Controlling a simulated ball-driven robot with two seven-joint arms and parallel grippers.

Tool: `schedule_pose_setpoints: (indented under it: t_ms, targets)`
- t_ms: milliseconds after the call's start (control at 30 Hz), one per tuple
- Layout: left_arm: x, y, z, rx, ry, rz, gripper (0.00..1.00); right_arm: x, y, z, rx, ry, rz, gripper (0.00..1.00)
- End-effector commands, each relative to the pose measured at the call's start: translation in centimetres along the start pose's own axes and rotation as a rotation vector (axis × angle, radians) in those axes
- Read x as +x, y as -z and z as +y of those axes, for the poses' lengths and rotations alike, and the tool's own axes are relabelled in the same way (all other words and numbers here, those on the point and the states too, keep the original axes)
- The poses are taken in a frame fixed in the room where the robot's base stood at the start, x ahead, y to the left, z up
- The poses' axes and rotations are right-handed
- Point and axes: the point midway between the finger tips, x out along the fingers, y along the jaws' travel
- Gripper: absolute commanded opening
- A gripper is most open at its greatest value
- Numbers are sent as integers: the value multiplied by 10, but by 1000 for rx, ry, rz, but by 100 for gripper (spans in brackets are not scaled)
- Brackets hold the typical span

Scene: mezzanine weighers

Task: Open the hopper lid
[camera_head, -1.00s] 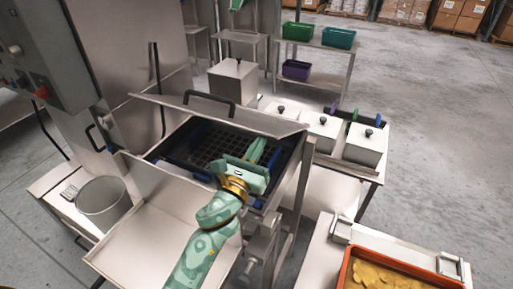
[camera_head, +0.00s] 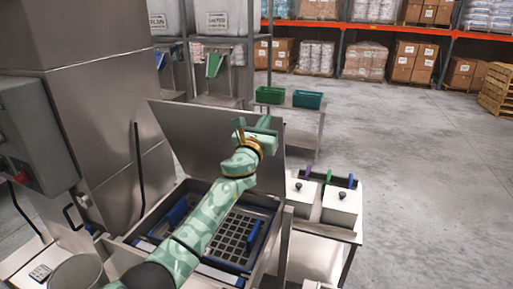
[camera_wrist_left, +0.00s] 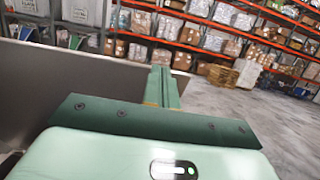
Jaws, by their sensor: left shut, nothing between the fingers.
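The hopper lid (camera_head: 190,135) is a grey metal panel, standing steeply raised along the back of the hopper (camera_head: 268,272). The hopper's mouth is uncovered and shows a dark grid (camera_head: 232,236) with blue parts around it. My left arm reaches across the mouth. My left gripper (camera_head: 265,120) is shut and empty in front of the lid's upper right part; I cannot tell whether it touches the lid. The left wrist view shows the green fingers (camera_wrist_left: 160,85) together, with the lid's grey face (camera_wrist_left: 60,85) to their left. My right gripper is out of view.
A tall metal cabinet with a grey control box (camera_head: 35,130) stands at the left. White lidded bins (camera_head: 341,205) stand on a table at the right. Green (camera_head: 270,95) and teal (camera_head: 307,99) trays sit on a table behind. The floor at the right is clear.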

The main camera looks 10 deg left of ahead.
Motion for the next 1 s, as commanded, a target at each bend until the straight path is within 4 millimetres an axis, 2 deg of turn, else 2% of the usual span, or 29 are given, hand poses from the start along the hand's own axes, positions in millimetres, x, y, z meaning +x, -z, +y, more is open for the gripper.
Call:
schedule_pose_setpoints:
  t_ms: [200, 500, 700, 1000]
  targets:
    - [32, -6, 2, 4, 2, 21, 0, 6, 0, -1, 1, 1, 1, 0]
    - [61, -7, 4, 0, 0, 96, 0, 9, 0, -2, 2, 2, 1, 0]
    - [70, -7, 5, -1, 0, 120, 0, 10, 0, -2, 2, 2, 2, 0]
    - [73, -6, 5, -1, 1, 126, 0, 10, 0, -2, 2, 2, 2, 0]
